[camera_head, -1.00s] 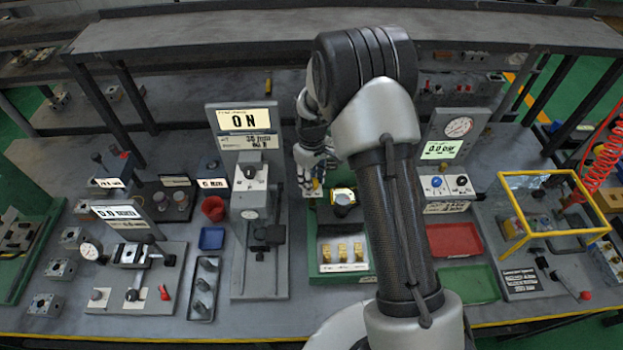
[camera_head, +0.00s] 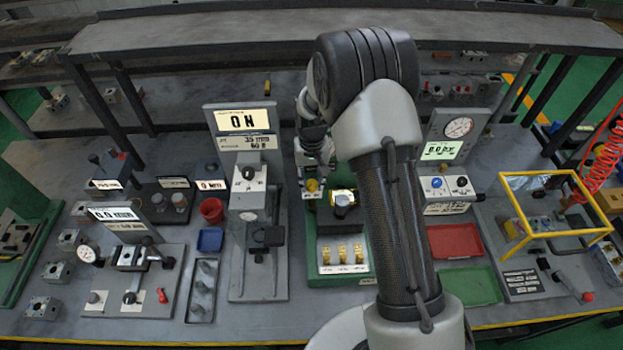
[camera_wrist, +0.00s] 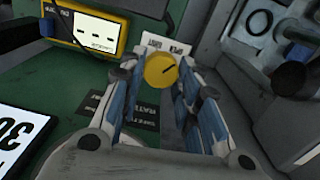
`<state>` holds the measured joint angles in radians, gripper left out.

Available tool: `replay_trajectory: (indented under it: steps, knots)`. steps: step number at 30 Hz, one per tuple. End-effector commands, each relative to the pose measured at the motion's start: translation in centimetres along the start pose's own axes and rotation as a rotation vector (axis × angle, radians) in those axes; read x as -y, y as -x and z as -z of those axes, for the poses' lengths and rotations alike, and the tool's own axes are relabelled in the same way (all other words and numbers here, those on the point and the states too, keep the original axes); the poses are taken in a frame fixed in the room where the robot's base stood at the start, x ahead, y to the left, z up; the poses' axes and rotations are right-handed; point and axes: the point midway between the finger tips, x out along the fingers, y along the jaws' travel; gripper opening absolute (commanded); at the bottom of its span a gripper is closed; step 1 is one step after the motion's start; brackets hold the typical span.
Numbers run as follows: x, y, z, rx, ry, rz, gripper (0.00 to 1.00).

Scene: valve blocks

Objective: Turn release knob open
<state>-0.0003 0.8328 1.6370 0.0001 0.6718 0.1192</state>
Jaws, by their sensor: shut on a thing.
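The release knob (camera_wrist: 160,70) is a round yellow knob with a dark pointer line. It stands by a small white label plate on the green fixture (camera_wrist: 62,103). It also shows in the head view as a small yellow spot (camera_head: 312,186) at the back left of the green fixture. My gripper (camera_wrist: 161,78) has its blue-padded fingers on either side of the knob and is shut on it.
A yellow-framed display (camera_wrist: 90,28) showing dashes stands close to the left finger in the wrist view. A grey press stand (camera_head: 251,195) is left of the green fixture. A red tray (camera_head: 455,240) and green tray (camera_head: 470,285) lie to the right.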

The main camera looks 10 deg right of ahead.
Motion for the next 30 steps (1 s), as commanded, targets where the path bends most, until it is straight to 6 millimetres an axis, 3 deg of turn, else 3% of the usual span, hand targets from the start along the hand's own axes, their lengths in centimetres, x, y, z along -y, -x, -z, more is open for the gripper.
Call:
replay_trajectory:
  steps: [17, 18, 26, 30]
  knots:
    - [-0.01, 0.01, 0.01, 0.0, -0.032, 0.0, 0.07]
    - [-0.01, 0.01, 0.01, 0.0, -0.032, 0.0, 0.33]
    - [-0.01, 0.01, 0.01, 0.0, -0.031, 0.0, 0.5]
    - [-0.01, 0.0, 0.0, 0.0, -0.031, 0.0, 0.51]
